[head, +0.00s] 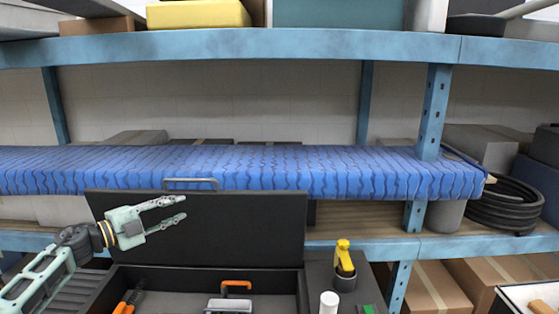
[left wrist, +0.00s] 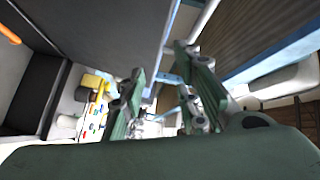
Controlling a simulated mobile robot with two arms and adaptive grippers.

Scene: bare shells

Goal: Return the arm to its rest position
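My left arm comes in from the lower left in the head view. Its pale green gripper (head: 180,211) is open, with its two fingers apart and pointing right. Nothing is between the fingers. It is in front of the raised dark lid of a black case (head: 250,228). I cannot tell whether it touches the lid. The left wrist view also shows the two spread fingers of the gripper (left wrist: 165,105), with no object held. My right gripper is not in view.
Below the lid, the open case holds an orange-handled tool (head: 130,300) and another orange handle (head: 236,287). A yellow spray-type item (head: 344,258) and a white cylinder (head: 329,302) stand to the right. A blue-covered shelf (head: 330,175) spans behind. A coiled black hose (head: 505,204) is far right.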

